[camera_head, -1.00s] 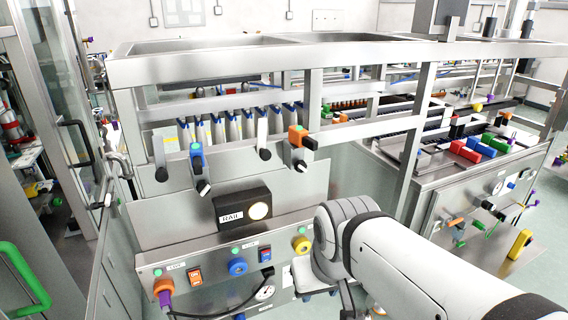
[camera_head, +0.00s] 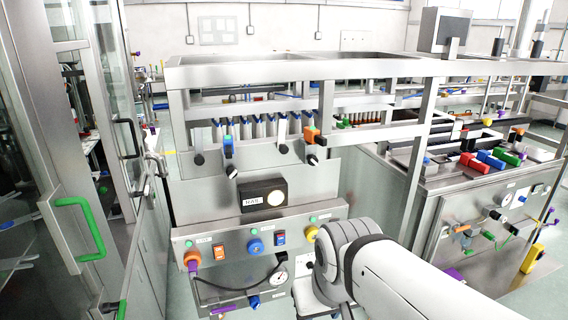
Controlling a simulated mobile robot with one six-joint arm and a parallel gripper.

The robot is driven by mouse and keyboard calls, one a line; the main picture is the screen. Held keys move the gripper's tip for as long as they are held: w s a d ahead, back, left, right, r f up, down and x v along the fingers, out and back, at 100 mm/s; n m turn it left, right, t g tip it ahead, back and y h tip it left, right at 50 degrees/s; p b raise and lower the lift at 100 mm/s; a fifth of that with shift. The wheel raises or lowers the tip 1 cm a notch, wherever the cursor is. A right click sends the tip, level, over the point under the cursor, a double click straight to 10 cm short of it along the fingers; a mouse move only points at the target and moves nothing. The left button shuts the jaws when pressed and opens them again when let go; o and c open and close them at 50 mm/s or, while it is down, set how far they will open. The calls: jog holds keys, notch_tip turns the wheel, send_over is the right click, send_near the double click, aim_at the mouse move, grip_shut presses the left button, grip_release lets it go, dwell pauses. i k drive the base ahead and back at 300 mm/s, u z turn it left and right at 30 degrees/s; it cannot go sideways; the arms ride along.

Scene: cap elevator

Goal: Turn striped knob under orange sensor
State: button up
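An orange sensor (camera_head: 311,135) is mounted at the right end of the row of metal plates on the machine's front. Just below it is a small black and light knob (camera_head: 313,159), likely the striped one; its stripes are too small to make out. A similar knob (camera_head: 231,171) is under a blue sensor (camera_head: 228,147) to the left. My white arm reaches in from the lower right, below and to the right of the orange sensor, apart from it. My gripper cannot be made out; the arm's end is hidden behind its own links or below the picture.
Below is a control panel (camera_head: 212,240) with coloured buttons and a gauge (camera_head: 280,277). A black box with a round light (camera_head: 265,194) sits above it. A glass door with a green handle (camera_head: 88,232) is at left. A bench (camera_head: 463,190) stands at right.

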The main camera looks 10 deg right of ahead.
aim_at(314, 160)
jog(key=u, duration=0.05)
jog(key=i, duration=0.6)
jog(key=z, duration=1)
